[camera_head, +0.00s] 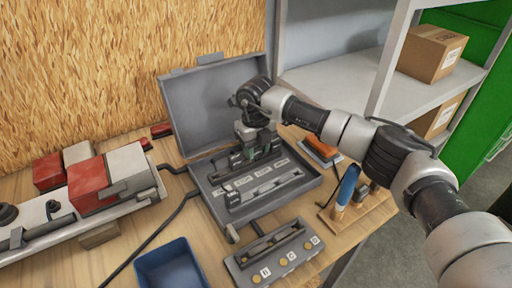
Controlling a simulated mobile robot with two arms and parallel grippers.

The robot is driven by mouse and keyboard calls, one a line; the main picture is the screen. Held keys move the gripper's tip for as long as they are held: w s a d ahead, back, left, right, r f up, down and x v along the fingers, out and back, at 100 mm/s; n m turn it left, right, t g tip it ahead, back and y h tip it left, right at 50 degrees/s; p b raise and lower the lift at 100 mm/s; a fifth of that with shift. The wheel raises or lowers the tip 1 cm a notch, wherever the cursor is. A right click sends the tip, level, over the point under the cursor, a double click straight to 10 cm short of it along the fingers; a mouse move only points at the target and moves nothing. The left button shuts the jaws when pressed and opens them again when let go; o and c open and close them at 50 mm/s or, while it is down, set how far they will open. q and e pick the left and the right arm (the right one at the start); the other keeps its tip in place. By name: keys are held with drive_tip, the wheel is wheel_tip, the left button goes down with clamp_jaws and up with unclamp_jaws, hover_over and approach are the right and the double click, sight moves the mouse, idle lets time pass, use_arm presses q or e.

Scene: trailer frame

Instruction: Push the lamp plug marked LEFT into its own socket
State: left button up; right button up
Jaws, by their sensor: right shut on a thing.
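My right gripper (250,150) reaches down into an open grey case (312,187) and is shut on a dark, greenish part (243,158) low in it. The gripper hides much of this part, and I cannot tell what it is. Small white labels (243,182) show in the case, too small to read. A trailer lamp, red (90,185) and white (128,168), lies on a pale bar at left. One black cable (172,169) runs from near it to the case; another (150,240) runs to the lower edge. I cannot make out a plug marked LEFT. My left gripper is not in view.
A grey block with labelled positions (277,262) lies in front of the case. A blue bin (172,265) stands at the front. A wooden holder with a blue-handled tool (348,185) and an orange-and-grey item (321,151) are at right. Shelves hold cardboard boxes (431,54).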

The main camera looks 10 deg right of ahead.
drive_tip(key=shift+f, duration=0.3)
drive_tip(key=o, duration=1.2)
drive_tip(key=shift+c, duration=0.2)
drive_tip(key=shift+r, duration=0.1)
drive_tip(key=shift+r+p, duration=1.8)
drive_tip(key=shift+r, duration=1.7)
